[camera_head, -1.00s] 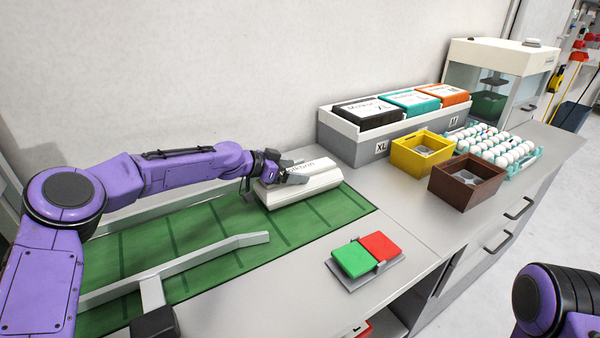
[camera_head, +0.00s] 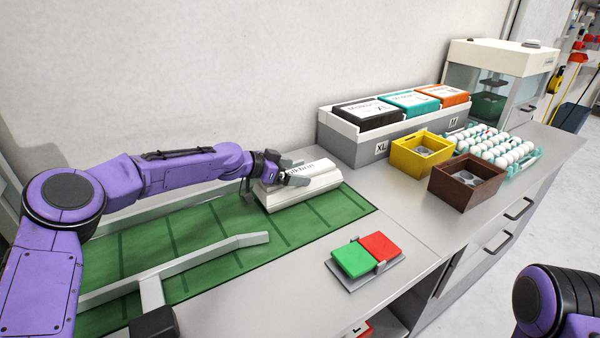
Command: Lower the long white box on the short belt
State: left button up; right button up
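My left gripper (camera_head: 292,174) is over the top of the box, with one finger along the near side and the other along the far side. The fingers look closed on the box, which partly hides behind them. My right gripper is out of view; only part of my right arm shows at the lower right.
A grey guide rail (camera_head: 215,247) crosses the belt. A green and red button panel (camera_head: 366,256) sits on the counter. Beyond stand a grey rack (camera_head: 368,145) of coloured boxes, a yellow bin (camera_head: 402,158), a brown bin (camera_head: 458,193) and an egg tray (camera_head: 528,163).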

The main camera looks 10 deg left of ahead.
pick_arm(q)
jog(key=b+v, duration=0.1)
jog(key=v, duration=0.9)
jog(key=shift+s+a+r, duration=0.1)
jog(key=shift+s+a, duration=0.05)
jog(key=shift+a, duration=0.05)
dwell(0.8)
